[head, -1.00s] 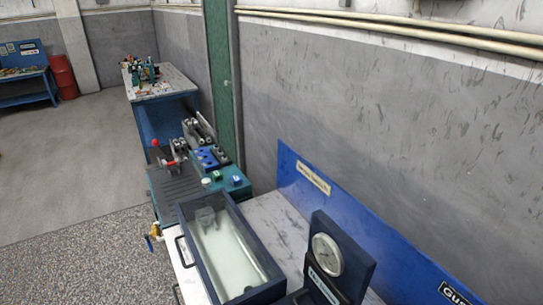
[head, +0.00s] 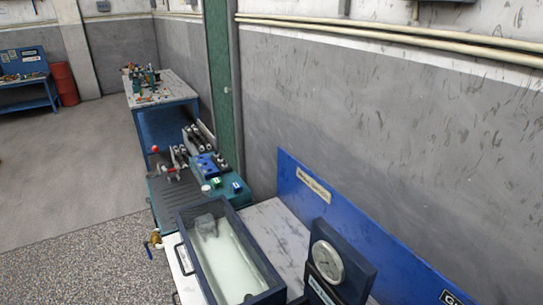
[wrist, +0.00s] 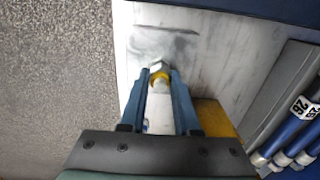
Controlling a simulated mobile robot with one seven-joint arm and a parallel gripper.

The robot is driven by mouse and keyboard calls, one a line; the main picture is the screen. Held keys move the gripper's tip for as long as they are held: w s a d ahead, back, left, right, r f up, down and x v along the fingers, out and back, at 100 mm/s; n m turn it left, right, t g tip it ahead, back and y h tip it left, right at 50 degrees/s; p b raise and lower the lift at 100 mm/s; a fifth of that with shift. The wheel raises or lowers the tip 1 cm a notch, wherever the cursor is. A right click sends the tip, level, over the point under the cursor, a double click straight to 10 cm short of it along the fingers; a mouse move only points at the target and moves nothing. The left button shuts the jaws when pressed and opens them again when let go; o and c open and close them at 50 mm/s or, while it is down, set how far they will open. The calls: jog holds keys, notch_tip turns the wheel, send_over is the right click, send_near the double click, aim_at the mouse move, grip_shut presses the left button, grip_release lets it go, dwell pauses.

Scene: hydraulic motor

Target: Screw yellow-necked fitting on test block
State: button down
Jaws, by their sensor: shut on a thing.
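My gripper (wrist: 160,88) shows in the wrist view with its two blue fingers shut on a metal fitting (wrist: 158,66). A yellow ring shows at the fitting's neck between the fingertips, and its hex end points away from me. It is over a pale, worn worktop. My gripper is not in the head view. I cannot tell for certain which thing is the test block. A dark block with a round pressure gauge (head: 328,262) stands at the lower right of the head view, cut off by the bottom edge.
An open dark-rimmed tank (head: 262,262) of pale liquid stands left of the gauge block. Behind it are a teal bench with tools and a blue block (head: 203,165). In the wrist view, a yellow surface (wrist: 215,118) and labelled blue rods (wrist: 290,130) lie right of my fingers.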

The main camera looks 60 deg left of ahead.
jog(key=shift+f, duration=0.15)
jog(key=m, duration=0.5)
jog(key=shift+s+d+f+m+p, duration=0.1)
jog(key=shift+m+p, duration=0.2)
jog(key=shift+m, duration=0.1)
jog(key=c, duration=0.7)
grip_release()
jog(key=shift+r, duration=0.3)
jog(key=shift+p, duration=0.3)
jog(key=n+p, duration=0.1)
jog(key=n, duration=0.5)
jog(key=shift+n, duration=0.3)
jog(key=n, duration=0.3)
jog(key=shift+n, duration=0.4)
